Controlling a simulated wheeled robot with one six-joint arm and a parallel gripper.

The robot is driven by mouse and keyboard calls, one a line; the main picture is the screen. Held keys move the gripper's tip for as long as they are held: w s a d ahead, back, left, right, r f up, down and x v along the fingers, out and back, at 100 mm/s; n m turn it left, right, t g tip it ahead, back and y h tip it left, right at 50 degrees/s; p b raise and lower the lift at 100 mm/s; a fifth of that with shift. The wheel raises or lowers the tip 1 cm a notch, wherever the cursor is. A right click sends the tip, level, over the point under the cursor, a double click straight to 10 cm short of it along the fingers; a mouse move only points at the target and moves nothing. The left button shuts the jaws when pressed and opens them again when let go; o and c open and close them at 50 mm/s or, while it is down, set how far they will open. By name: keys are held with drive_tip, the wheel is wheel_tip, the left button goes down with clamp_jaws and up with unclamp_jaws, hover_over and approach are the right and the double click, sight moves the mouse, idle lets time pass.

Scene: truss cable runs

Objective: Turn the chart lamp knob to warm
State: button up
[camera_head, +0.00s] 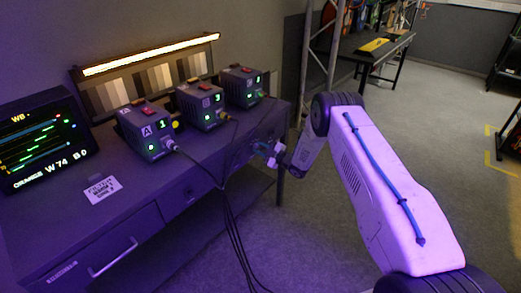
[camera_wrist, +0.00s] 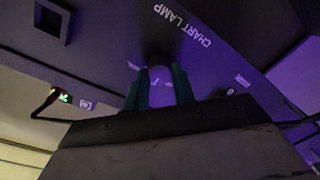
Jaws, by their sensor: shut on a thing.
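The chart lamp knob (camera_wrist: 161,92) shows in the wrist view as a pale round shape between two green fingers, below the printed words CHART LAMP on a dark panel. My gripper (camera_wrist: 158,82) is shut on the knob. Small labels sit either side of the knob, too small to read. In the head view my gripper (camera_head: 268,152) is at the right part of the desk front and hides the knob. The chart lamp (camera_head: 150,54) is a lit, warm-white bar above a chart of grey and tan patches (camera_head: 145,85).
Three control boxes (camera_head: 146,131) with green lights stand on the desk (camera_head: 130,205), their cables (camera_head: 228,215) hanging over the front edge left of my gripper. A monitor (camera_head: 42,138) reads "ORANGE W 74 B 0". A truss (camera_head: 307,50) stands behind my arm. Open floor lies right.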

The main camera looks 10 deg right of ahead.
drive_tip(key=o, duration=1)
drive_tip(key=v, duration=0.8)
drive_tip(key=shift+f, duration=0.1)
